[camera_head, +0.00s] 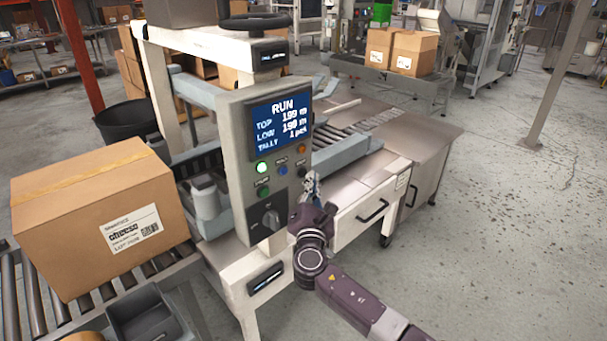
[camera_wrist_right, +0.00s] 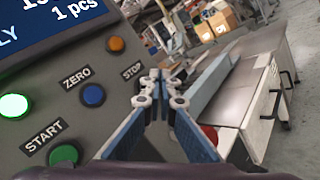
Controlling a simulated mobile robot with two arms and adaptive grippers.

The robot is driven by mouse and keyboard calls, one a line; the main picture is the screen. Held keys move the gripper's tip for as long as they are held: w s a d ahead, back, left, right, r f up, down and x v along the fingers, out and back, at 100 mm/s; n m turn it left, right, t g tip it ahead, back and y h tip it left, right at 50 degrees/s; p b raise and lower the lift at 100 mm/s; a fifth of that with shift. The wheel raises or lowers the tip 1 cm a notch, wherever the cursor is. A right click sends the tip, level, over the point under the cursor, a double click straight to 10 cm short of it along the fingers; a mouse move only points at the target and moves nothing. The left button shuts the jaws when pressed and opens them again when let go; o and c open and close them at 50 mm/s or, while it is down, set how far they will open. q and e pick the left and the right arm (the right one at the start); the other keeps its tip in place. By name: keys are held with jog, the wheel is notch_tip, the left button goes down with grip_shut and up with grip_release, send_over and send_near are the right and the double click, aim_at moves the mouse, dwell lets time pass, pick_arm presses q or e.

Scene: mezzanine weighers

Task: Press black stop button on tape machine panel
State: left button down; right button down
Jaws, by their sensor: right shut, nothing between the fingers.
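The tape machine's grey control panel (camera_head: 267,158) stands upright, its screen (camera_head: 278,122) reading RUN. The black stop button (camera_head: 301,172) is on the panel's right side, just above my right gripper (camera_head: 311,182). In the right wrist view the STOP label (camera_wrist_right: 132,72) shows left of my right gripper (camera_wrist_right: 160,78); the fingers hide the button there. The right gripper is shut and empty, its tips close to the panel; I cannot tell whether they touch. A green start button (camera_wrist_right: 63,155) and blue zero button (camera_wrist_right: 92,95) sit to the left. My left gripper is out of view.
A cardboard box (camera_head: 97,215) sits on the roller conveyor (camera_head: 35,300) at left. A red round part (camera_wrist_right: 209,134) shows right of the fingers. The floor (camera_head: 500,220) at right is clear.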

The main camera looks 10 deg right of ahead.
jog(key=shift+w, duration=0.1)
jog(key=shift+w+a+b, duration=0.2)
jog(key=shift+w+b, duration=0.1)
jog(key=shift+w+a+b, duration=0.2)
jog(key=shift+w+b, duration=0.15)
jog(key=shift+b, duration=0.05)
dwell(0.7)
jog(key=shift+s, duration=0.15)
jog(key=shift+s+d+p, duration=0.4)
jog(key=shift+s+p, duration=0.15)
jog(key=shift+s, duration=0.05)
jog(key=shift+s+d+p, duration=0.25)
jog(key=shift+s+p, duration=0.15)
jog(key=shift+s, duration=0.05)
jog(key=s+d, duration=0.1)
jog(key=s+d+p, duration=0.1)
jog(key=s, duration=0.1)
jog(key=shift+s, duration=0.25)
